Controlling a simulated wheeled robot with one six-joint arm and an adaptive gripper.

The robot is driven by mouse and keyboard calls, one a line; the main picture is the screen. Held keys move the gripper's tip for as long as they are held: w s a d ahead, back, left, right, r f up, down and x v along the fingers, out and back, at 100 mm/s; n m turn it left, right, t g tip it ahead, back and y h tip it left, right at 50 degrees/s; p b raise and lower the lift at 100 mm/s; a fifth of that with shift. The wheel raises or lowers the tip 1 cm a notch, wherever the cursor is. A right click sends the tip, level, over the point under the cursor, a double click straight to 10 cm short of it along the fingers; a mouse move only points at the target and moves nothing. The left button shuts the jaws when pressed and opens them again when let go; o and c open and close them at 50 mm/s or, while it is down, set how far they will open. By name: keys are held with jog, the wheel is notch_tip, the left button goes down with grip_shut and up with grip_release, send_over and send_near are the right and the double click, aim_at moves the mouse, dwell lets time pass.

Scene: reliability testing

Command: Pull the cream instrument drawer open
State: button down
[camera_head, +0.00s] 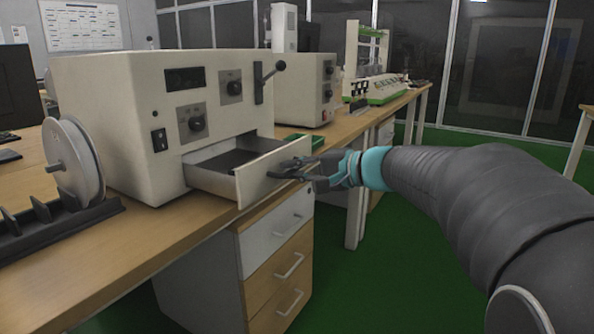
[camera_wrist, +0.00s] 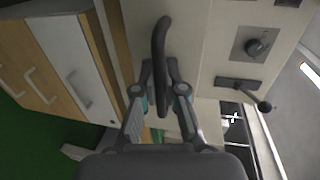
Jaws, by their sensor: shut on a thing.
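The cream instrument (camera_head: 110,105) stands on the wooden bench. Its cream drawer (camera_head: 258,180) sticks out of the lower front, and its dark interior shows from above. My gripper (camera_head: 300,168) is at the drawer front, shut on the dark drawer handle. In the wrist view, the handle (camera_wrist: 161,40) is a dark curved bar running between the fingers of my gripper (camera_wrist: 160,68), with the cream drawer front (camera_wrist: 185,60) behind it. My fingers partly hide the handle in the head view.
A white and wood drawer cabinet (camera_head: 275,262) stands under the bench (camera_head: 150,245). A white spool (camera_head: 75,160) and a dark rack (camera_head: 60,225) are at the left. A second cream instrument (camera_head: 300,85) stands behind. Green floor (camera_head: 400,270) is clear in front.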

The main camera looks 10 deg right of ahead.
jog(key=c, duration=1.2)
grip_release()
jog(key=shift+a, duration=0.1)
jog(key=v, duration=1.2)
